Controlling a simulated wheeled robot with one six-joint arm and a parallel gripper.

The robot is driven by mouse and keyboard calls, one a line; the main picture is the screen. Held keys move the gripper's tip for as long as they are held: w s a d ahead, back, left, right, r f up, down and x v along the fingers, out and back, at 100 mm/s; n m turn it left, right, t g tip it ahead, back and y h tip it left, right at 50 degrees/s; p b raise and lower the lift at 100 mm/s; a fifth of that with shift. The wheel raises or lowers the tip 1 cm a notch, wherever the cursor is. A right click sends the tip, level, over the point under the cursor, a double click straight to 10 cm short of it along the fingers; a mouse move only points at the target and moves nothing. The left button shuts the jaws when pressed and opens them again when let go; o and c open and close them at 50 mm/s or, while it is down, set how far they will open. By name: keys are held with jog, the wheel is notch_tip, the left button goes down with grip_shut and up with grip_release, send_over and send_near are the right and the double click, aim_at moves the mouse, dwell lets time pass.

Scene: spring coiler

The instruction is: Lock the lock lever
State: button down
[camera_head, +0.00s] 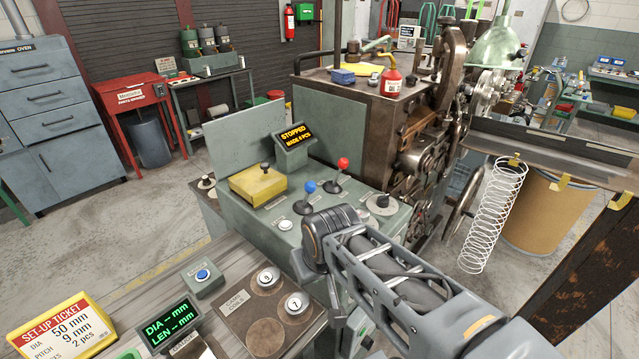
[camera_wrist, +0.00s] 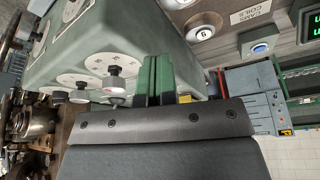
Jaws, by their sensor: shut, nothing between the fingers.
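The control panel (camera_head: 262,205) of the coiler carries a lever with a red knob (camera_head: 343,164), a lever with a blue knob (camera_head: 310,187) and a black knob (camera_head: 383,201) on a round plate. I cannot tell which is the lock lever. In the wrist view, several dark knobs stand on pale round plates, one knob (camera_wrist: 113,72) left of my gripper (camera_wrist: 158,62). Its green fingers are together and empty, apart from that knob in the picture. In the head view my arm hides most of the gripper and the panel's front right part.
A yellow block (camera_head: 258,184) and a STOPPED display (camera_head: 295,135) are on the panel. The bench in front holds cam discs (camera_head: 268,278), a blue button (camera_head: 203,274), a DIA/LEN display (camera_head: 170,322) and a set-up ticket (camera_head: 56,326). A wire spring (camera_head: 493,216) hangs at right.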

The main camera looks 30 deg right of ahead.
aim_at(309, 194)
jog(key=shift+w, duration=0.1)
jog(key=w+d+r+m+y+b, duration=0.1)
jog(key=w+d+r+m+y, duration=0.1)
jog(key=w+d+r+m, duration=0.8)
jog(key=w+d+r, duration=0.1)
jog(key=d+r, duration=0.2)
jog(key=d, duration=0.2)
jog(key=shift+w+d+m+y+b, duration=0.2)
jog(key=shift+m+y+b, duration=0.1)
jog(key=shift+b, duration=0.1)
jog(key=w+a+f+p, duration=0.1)
jog(key=w+a+f, duration=0.3)
jog(key=w+f, duration=0.3)
jog(key=shift+a+f, duration=0.25)
jog(key=shift+f, duration=0.55)
jog(key=shift+r, duration=0.1)
